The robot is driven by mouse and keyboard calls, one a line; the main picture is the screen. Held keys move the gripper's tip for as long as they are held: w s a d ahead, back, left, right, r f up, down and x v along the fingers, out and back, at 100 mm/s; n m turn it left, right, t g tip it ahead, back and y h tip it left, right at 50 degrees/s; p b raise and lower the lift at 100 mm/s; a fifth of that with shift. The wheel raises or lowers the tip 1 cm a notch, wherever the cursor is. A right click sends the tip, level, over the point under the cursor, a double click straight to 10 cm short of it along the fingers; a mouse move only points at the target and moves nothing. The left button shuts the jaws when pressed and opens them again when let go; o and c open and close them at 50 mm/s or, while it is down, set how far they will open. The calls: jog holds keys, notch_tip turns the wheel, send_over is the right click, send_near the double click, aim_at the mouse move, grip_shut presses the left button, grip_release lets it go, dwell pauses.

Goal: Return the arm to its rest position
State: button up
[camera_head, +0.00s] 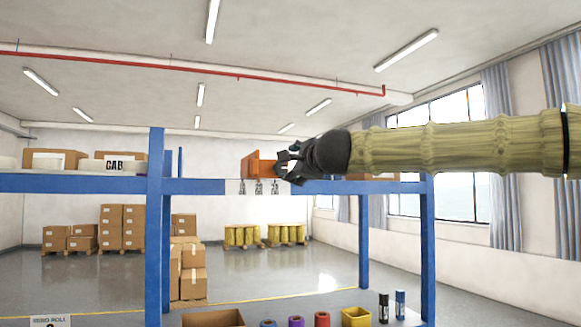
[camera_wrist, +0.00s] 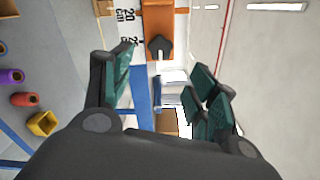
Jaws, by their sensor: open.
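My arm (camera_head: 450,145) reaches in from the right in the head view, level, at the height of the blue rack's upper shelf. My gripper (camera_head: 284,165) is at its left end, close to an orange bin (camera_head: 262,163) on that shelf. In the wrist view my gripper (camera_wrist: 165,90) has its fingers spread wide with nothing between them. The orange bin (camera_wrist: 158,20) shows beyond the fingertips, with a dark object (camera_wrist: 159,47) at its front. In the head view the gripper overlaps the bin's right side, and I cannot tell whether they touch.
The blue rack (camera_head: 155,230) stands ahead, with posts near the arm. Its lower shelf bears a cardboard box (camera_head: 212,318), several coloured rolls (camera_head: 295,321), a yellow bin (camera_head: 356,317) and two bottles (camera_head: 400,304). Stacked boxes (camera_head: 122,225) stand on the floor behind.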

jog(key=shift+s+d, duration=0.15)
jog(key=shift+s, duration=0.2)
dwell(0.3)
